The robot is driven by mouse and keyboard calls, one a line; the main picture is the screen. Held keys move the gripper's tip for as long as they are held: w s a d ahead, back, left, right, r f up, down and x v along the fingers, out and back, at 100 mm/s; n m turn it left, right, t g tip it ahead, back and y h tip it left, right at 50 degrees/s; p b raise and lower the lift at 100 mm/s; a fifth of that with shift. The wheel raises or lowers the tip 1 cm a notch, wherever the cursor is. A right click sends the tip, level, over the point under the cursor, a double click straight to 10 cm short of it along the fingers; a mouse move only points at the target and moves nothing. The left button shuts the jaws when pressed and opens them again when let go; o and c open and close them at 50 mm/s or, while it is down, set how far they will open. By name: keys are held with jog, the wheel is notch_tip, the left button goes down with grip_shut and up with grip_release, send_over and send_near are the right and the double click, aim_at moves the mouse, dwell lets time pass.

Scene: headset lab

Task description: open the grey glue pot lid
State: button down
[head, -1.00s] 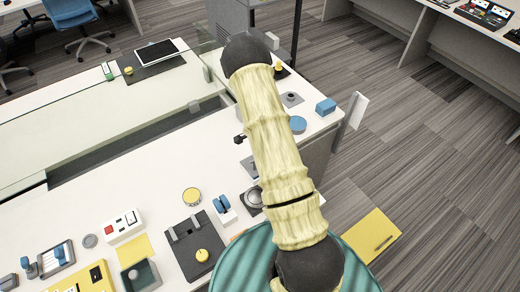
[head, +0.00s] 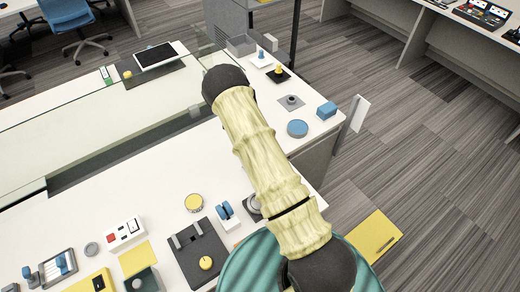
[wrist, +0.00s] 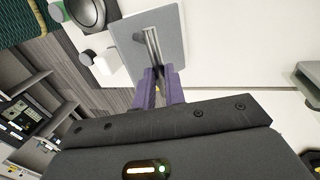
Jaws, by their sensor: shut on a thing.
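In the wrist view, my gripper (wrist: 158,88) has its purple fingers close together on the end of a metal handle (wrist: 152,45). This handle stands on a square grey plate (wrist: 172,38) ahead of the fingertips. I cannot tell whether this plate belongs to the glue pot. A round grey pot-like thing (wrist: 92,12) with a dark top and pale rim sits beyond the plate at upper left. It shows in the head view (head: 252,208) partly behind my arm. My arm hides the gripper in the head view.
A blue switch block (head: 226,212), a dark plate with a yellow knob (head: 190,262) and a yellow round lid (head: 194,202) stand close by on the white bench. A blue disc (head: 297,128) and a blue block (head: 327,110) are toward its right edge. A glass screen (head: 90,115) runs behind.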

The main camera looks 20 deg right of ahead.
jog(key=shift+w+a+f+b, duration=0.2)
jog(key=shift+w+f+b, duration=0.1)
jog(key=shift+w, duration=0.2)
jog(key=shift+s, duration=0.1)
jog(key=c, duration=1.6)
grip_release()
jog(key=shift+o, duration=0.7)
jog(key=shift+f, duration=0.1)
jog(key=b+v, duration=0.3)
jog(key=v, duration=1.4)
jog(key=shift+w+a+r+b, duration=0.2)
jog(key=shift+w+r+b, duration=0.05)
jog(key=shift+r+b, duration=0.1)
